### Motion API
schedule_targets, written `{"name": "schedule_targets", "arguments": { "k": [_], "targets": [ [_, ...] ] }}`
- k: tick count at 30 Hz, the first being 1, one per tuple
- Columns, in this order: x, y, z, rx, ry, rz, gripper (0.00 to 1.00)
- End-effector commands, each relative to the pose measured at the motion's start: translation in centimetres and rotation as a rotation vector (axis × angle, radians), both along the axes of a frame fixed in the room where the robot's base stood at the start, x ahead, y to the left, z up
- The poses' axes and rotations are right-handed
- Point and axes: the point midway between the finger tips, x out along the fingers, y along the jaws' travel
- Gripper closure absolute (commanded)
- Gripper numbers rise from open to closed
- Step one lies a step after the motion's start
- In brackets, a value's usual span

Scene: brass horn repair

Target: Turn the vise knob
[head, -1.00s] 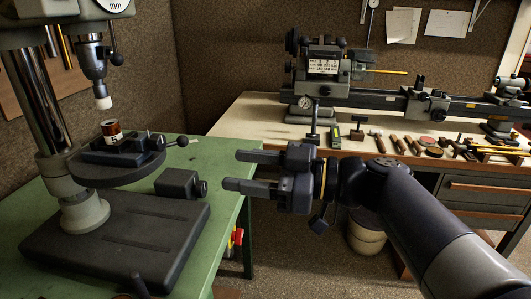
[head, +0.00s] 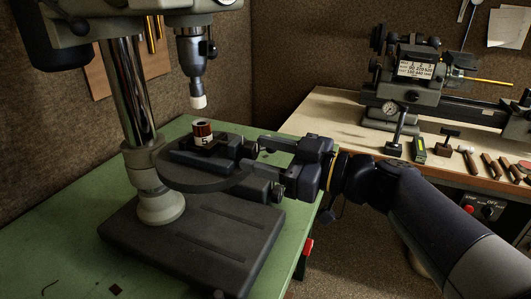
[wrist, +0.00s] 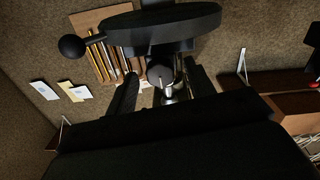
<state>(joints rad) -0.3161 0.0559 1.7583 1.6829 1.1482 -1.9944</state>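The dark vise (head: 190,158) sits on the round table of the drill press and holds a brown and white ring-shaped part (head: 203,133). The vise knob (head: 250,149) is on its right side, at the fingertips of my gripper (head: 255,154). In the wrist view, the round knob (wrist: 160,76), with a pale line on its face, lies between the two dark fingers of my gripper (wrist: 158,88). The fingers are apart, with a narrow gap showing on each side of the knob. Contact is not visible.
The round press table (head: 190,182) lies just under the fingers. The drill chuck (head: 192,60) with its pale tip hangs above the part. A black ball handle (wrist: 73,46) shows in the wrist view. A bench with a lathe (head: 410,85) and hand tools stands at the right.

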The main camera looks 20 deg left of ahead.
Motion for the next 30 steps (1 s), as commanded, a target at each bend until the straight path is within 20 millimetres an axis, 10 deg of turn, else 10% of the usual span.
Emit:
{"name": "schedule_targets", "arguments": {
  "k": [15,30],
  "targets": [
    [-0.01,-0.03,0.01,0.000,0.000,0.000,0.92],
    [-0.07,-0.04,-0.32,0.012,0.136,0.000,0.93]
  ]
}}
